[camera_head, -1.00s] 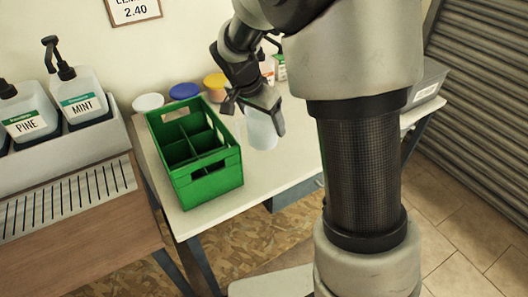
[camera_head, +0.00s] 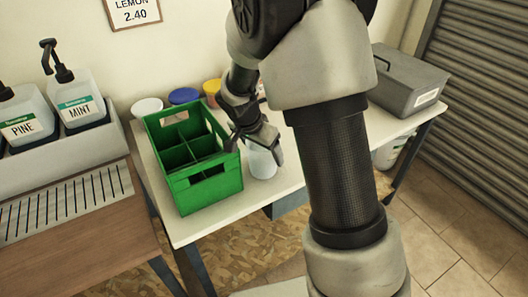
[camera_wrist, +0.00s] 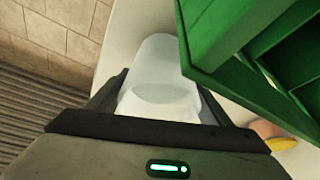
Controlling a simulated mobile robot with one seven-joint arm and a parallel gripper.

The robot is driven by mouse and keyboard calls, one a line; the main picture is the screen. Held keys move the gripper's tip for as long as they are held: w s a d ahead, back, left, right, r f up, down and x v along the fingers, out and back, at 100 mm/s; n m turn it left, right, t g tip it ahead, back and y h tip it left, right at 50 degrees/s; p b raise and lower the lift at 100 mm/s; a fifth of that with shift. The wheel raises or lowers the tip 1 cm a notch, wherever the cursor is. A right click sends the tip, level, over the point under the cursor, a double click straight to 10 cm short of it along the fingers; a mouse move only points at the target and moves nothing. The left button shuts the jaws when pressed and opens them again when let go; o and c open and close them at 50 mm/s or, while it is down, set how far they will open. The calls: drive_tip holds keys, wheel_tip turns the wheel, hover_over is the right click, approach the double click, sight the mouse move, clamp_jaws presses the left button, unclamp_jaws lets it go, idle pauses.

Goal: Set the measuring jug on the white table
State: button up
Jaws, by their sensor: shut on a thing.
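The measuring jug (camera_head: 262,160) is a translucent pale cup, upright at the white table just right of the green crate. My gripper (camera_head: 259,141) is shut on it from above and behind. In the wrist view the jug (camera_wrist: 158,75) sits between the two dark fingers of my gripper (camera_wrist: 160,98). The white table (camera_head: 222,217) lies under the jug and the crate. I cannot tell for sure whether the jug's base touches the tabletop.
A green divided crate (camera_head: 207,190) stands close left of the jug; its corner is near the jug in the wrist view (camera_wrist: 195,65). White, blue and yellow lids (camera_head: 184,96) are behind it. A grey box (camera_head: 410,80) stands at the table's right end. Pump bottles (camera_head: 80,95) stand at left.

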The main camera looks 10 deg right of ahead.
sight(255, 164)
drive_tip(key=shift+f, duration=0.15)
drive_tip(key=o, duration=1.6)
drive_tip(key=shift+c, duration=0.2)
drive_tip(key=p+v, duration=0.2)
drive_tip(key=v, duration=1)
drive_tip(key=s+d+r+n+t+y, duration=0.1)
drive_tip(key=s+r+n, duration=0.4)
drive_tip(key=s, duration=0.6)
drive_tip(key=s+d+r+n+t+y, duration=0.1)
drive_tip(key=s+r+n, duration=0.4)
drive_tip(key=s, duration=0.6)
wheel_tip(255, 164, up, 3)
drive_tip(key=shift+s+d+f+t+y, duration=0.2)
drive_tip(key=shift+d+f+t+y, duration=0.1)
drive_tip(key=shift+d+y, duration=0.35)
drive_tip(key=shift+a, duration=0.1)
